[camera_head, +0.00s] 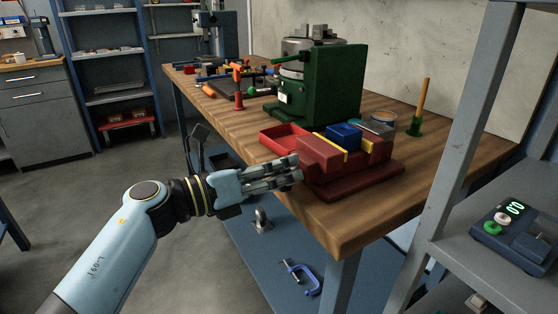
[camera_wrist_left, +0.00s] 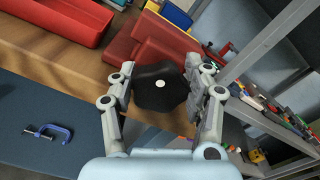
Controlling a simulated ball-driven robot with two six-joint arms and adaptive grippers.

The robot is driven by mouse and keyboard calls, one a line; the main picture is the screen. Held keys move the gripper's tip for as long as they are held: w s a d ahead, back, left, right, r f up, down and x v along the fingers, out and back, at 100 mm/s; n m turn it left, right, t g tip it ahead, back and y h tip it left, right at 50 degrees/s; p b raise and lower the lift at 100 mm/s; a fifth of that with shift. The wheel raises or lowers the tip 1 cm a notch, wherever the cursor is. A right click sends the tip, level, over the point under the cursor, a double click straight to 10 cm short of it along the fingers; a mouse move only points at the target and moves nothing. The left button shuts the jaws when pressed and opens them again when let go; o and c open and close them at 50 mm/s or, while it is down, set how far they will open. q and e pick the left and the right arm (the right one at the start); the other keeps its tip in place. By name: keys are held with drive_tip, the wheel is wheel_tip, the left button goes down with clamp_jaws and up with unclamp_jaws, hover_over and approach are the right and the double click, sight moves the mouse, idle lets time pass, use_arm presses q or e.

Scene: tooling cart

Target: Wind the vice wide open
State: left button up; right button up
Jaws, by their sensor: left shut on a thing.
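The red vice (camera_head: 320,158) sits on the near right corner of the wooden bench, with yellow strips at its jaws. A blue block (camera_head: 344,132) stands between the jaws, which are apart. In the left wrist view the vice's black lobed knob (camera_wrist_left: 158,87), with a pale centre, is between the fingers of my left gripper (camera_wrist_left: 162,92). The left gripper also shows in the head view (camera_head: 290,174), at the near end of the vice and shut on the knob, which it hides there. My right gripper is not in view.
A red tray (camera_head: 268,145) lies just left of the vice. A green press (camera_head: 338,88) stands behind it. An orange-handled tool (camera_head: 424,100) stands upright to the right. A grey shelf post (camera_head: 447,150) rises at the right. A blue clamp (camera_head: 301,277) lies on the lower shelf.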

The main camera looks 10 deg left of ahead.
use_arm(q)
drive_tip(key=shift+n+p, duration=0.3)
drive_tip(key=shift+n, duration=0.2)
drive_tip(key=o, duration=1.2)
drive_tip(key=shift+w, duration=0.1)
drive_tip(key=v, duration=1.2)
